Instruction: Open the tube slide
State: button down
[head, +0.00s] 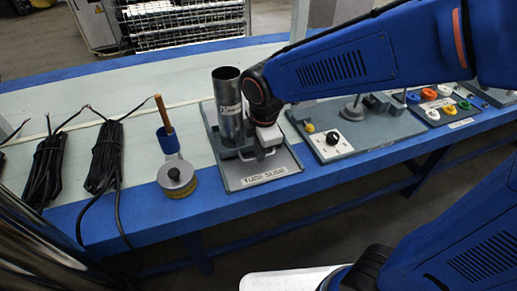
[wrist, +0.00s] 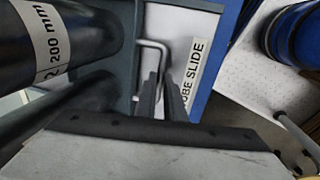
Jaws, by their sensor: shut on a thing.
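The tube slide's grey base plate (head: 285,166), with a "TUBE SLIDE" label, lies on the bench in the head view. A dark metal tube (head: 228,110) stands upright at its back left. In the wrist view the tube (wrist: 85,45) bears a "200 mm" label. A thin bent metal handle (wrist: 151,43) juts toward the label (wrist: 194,75). My gripper (wrist: 160,92) is shut on the handle, one finger on each side of it. In the head view my gripper (head: 267,144) is low over the plate, right of the tube, partly hidden by my arm.
Left of the slide stands a round weight-like object (head: 177,177) and a wooden-handled blue tool (head: 166,130). Black cable bundles (head: 105,155) lie farther left. A plate with a white box (head: 340,143) and a tray of coloured rings (head: 436,108) are at right.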

jog(key=c, duration=1.8)
grip_release()
jog(key=shift+c, duration=0.2)
jog(key=s+r, duration=0.3)
jog(key=r, duration=1.4)
jog(key=shift+d, duration=0.45)
jog(key=s+d+f+m+t, duration=0.1)
jog(key=s+d+f+m, duration=0.2)
jog(key=d+m, duration=0.4)
jog(key=s+d+f+m+t, duration=0.1)
jog(key=s+d+f+m, duration=0.2)
jog(key=d+m, duration=0.4)
jog(key=s+d+f+m, duration=0.4)
jog(key=d+m, duration=0.3)
jog(key=d, duration=0.3)
jog(key=shift+t+h, duration=0.3)
jog(key=shift+t, duration=0.1)
